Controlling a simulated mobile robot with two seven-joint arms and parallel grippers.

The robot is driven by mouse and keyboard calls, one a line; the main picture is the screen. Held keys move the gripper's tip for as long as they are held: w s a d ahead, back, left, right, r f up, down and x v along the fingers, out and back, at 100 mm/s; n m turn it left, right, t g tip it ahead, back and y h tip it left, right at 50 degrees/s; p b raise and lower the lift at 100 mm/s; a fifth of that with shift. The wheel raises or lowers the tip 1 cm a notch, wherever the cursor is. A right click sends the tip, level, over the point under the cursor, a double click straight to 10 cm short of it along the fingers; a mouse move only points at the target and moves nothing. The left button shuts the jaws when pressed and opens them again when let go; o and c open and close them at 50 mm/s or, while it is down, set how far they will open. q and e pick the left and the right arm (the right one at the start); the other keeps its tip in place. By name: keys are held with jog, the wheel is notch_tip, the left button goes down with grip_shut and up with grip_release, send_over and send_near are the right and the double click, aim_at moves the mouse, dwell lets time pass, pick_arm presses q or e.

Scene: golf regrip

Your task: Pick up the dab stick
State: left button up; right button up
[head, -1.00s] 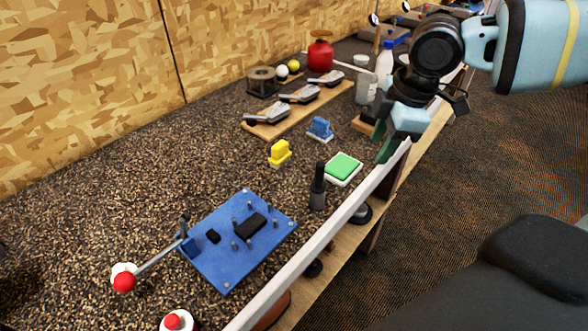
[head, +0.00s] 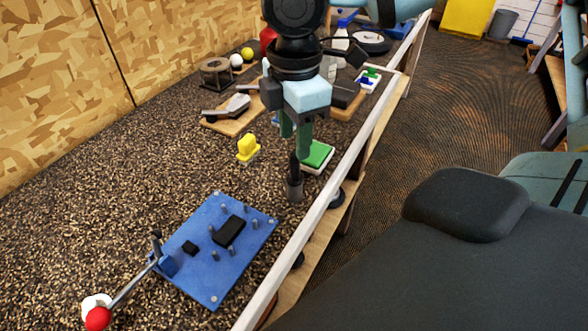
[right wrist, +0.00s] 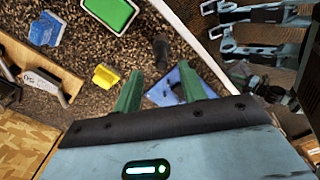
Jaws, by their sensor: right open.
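The dab stick (head: 295,183) looks like a dark upright stick with a thicker grey lower part, standing on the speckled bench near its front edge. In the right wrist view, the dark stick (right wrist: 161,52) shows just beyond the fingertips, roughly between them. My right gripper (head: 296,143) points down above it, its green fingers apart and empty. The fingers (right wrist: 160,80) also show open in the right wrist view. The fingertips are close to the stick's top; I cannot tell whether they touch it. My left gripper is not in view.
A green pad (head: 317,155) lies close beside the stick. A yellow block (head: 247,148) stands to the left. A blue board (head: 215,270) with pegs and a lever with a red knob (head: 98,318) lie nearer. The white bench edge (head: 345,165) runs just right of the stick.

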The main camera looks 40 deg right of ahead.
aim_at(295, 178)
jog(key=shift+s+f, duration=0.1)
jog(key=shift+f, duration=2.5)
grip_shut()
